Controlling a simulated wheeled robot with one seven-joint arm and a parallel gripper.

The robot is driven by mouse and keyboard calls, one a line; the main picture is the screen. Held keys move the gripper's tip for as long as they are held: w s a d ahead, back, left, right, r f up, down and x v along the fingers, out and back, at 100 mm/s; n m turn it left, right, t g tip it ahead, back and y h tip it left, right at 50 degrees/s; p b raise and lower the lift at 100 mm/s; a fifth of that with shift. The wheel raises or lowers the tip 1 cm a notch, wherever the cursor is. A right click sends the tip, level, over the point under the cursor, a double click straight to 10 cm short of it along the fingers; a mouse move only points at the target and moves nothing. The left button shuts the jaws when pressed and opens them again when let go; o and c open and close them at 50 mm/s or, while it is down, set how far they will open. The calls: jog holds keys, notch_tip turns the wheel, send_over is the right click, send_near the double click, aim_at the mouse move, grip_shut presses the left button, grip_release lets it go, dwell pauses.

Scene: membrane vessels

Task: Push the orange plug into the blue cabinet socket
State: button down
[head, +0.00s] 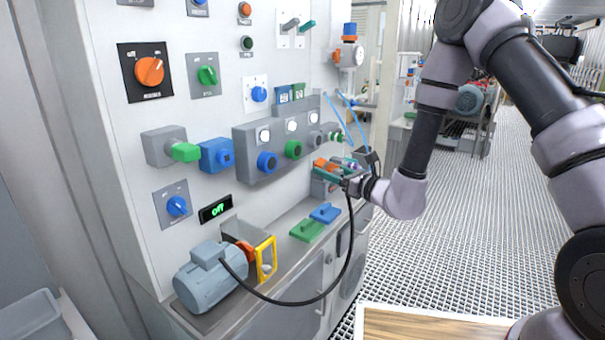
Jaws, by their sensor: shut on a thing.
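The orange plug (321,164) is in the jaws of my gripper (333,170), in front of the right end of the cabinet face. Its black cable hangs from the gripper and loops down to the grey motor (210,278). My gripper is small in the head view and partly hidden by the wrist, so the exact grip is unclear. On the cabinet wall, a square blue socket (217,155) sits at the left and a round blue socket (266,162) is on the grey panel. The plug is apart from both, to their right.
A green connector (185,152) and a round green socket (293,149) are on the same wall. Green (307,230) and blue (325,213) pieces lie on the ledge below. A yellow frame (266,259) stands by the motor. The grating floor (450,220) at right is open.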

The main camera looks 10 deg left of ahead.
aim_at(272, 164)
jog(key=s+a+r+n+g+y, duration=0.1)
jog(key=s+a+n+g, duration=0.1)
jog(key=s+a, duration=0.4)
jog(key=shift+a+r+n+g+y, duration=0.15)
jog(key=shift+n+g+y, duration=0.15)
jog(key=shift+g, duration=0.4)
jog(key=shift+a, duration=0.1)
jog(key=shift+x, duration=2.8)
jog(key=shift+w+a, duration=0.25)
jog(key=shift+a, duration=0.15)
jog(key=shift+c, duration=0.3)
grip_release()
jog(key=v, duration=1)
jog(key=shift+s+d, duration=0.2)
jog(key=shift+d, duration=0.15)
